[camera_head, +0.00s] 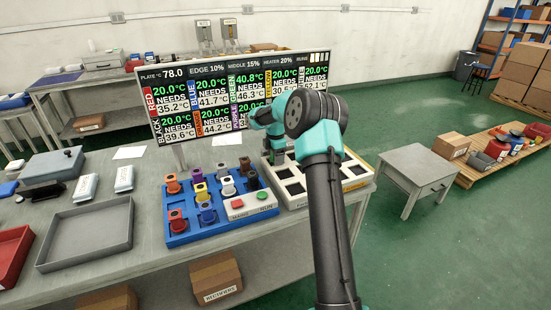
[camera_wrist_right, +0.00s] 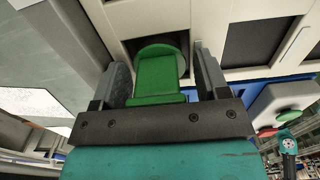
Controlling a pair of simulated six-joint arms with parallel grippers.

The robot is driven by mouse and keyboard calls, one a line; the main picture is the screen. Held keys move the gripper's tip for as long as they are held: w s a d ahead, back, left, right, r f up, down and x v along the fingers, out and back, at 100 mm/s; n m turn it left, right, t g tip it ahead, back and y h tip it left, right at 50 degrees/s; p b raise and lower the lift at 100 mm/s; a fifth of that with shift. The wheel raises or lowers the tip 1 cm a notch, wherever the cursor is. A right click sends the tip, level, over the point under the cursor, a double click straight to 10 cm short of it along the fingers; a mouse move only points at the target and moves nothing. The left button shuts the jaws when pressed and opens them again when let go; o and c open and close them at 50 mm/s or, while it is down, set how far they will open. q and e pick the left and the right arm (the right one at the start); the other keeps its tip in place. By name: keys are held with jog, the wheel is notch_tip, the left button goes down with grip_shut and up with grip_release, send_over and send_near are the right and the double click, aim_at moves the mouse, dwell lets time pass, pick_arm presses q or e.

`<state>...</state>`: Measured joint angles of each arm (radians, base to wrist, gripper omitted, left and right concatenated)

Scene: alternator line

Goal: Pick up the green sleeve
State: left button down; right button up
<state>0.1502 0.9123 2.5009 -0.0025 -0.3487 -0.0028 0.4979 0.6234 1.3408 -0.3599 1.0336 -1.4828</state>
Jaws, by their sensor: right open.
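The green sleeve (camera_wrist_right: 158,78) shows in the right wrist view, at a dark square well of the pale heater plate (camera_wrist_right: 236,75). My right gripper (camera_wrist_right: 163,76) is open, with one finger on each side of the sleeve. Small gaps seem to show between the fingers and the sleeve; I cannot tell whether they touch it. In the head view my right gripper (camera_head: 277,152) points down over the back left of the heater plate (camera_head: 318,198), and the sleeve cannot be made out there. My left gripper is not seen.
A blue rack (camera_head: 184,238) with several coloured sleeves stands left of the plate. A box with red and green buttons (camera_head: 249,211) sits between them. A display board (camera_head: 200,133) stands behind. A grey tray (camera_head: 70,254) lies at the left.

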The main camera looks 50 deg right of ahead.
jog(key=shift+r, duration=0.1)
jog(key=c, duration=0.9)
jog(key=shift+r, duration=1.65)
jog(key=shift+s+a+r, duration=0.15)
jog(key=shift+a, duration=0.05)
jog(key=s+a, duration=0.3)
jog(key=a, duration=0.1)
jog(key=s+a+r, duration=0.1)
jog(key=s+a, duration=0.6)
jog(key=shift+s+a+r, duration=0.1)
jog(key=shift+a+r, duration=0.05)
jog(key=shift+a, duration=0.2)
